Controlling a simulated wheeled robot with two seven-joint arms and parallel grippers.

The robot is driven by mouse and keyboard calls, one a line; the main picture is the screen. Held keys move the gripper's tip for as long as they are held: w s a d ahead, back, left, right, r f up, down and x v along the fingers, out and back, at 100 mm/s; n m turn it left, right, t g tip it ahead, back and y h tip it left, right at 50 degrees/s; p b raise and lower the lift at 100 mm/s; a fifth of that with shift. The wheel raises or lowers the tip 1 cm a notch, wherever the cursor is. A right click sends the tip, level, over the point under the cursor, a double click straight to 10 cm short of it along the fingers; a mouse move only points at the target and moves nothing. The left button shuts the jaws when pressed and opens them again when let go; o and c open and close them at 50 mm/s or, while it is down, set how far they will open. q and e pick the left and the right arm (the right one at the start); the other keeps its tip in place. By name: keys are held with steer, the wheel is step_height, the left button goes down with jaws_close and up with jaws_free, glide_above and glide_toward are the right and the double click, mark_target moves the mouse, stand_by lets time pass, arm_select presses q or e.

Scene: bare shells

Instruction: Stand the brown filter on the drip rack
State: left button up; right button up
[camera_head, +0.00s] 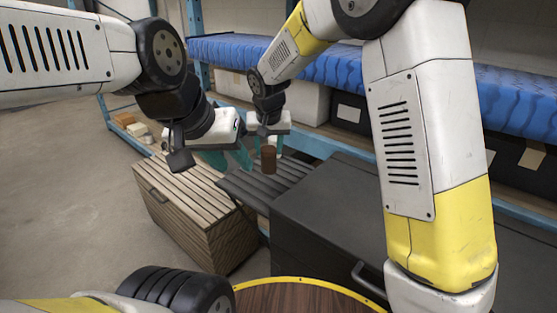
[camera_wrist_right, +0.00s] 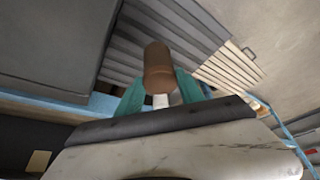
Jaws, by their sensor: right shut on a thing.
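The brown filter (camera_head: 268,158) is a small upright cylinder in the middle of the head view, in front of the dark slatted drip rack (camera_head: 238,183). My right gripper (camera_head: 267,147) is shut on it. In the right wrist view the filter (camera_wrist_right: 158,65) sits between the teal fingers (camera_wrist_right: 160,95), with the rack's grey slats (camera_wrist_right: 205,38) behind it. I cannot tell whether its base touches the slats. My left gripper (camera_head: 230,158) is just left of the filter, its teal fingers apart and empty.
A slatted wooden chest (camera_head: 190,200) stands left of the rack, and a dark box (camera_head: 325,205) with a handle stands to its right. A shelf with a blue cover (camera_head: 235,50) runs behind. A round wooden top with a yellow rim (camera_head: 300,298) is in front.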

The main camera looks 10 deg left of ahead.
mark_target(269, 165)
steer(key=shift+f, duration=3.15)
steer(key=o, duration=1.4)
steer(key=shift+f, duration=0.1)
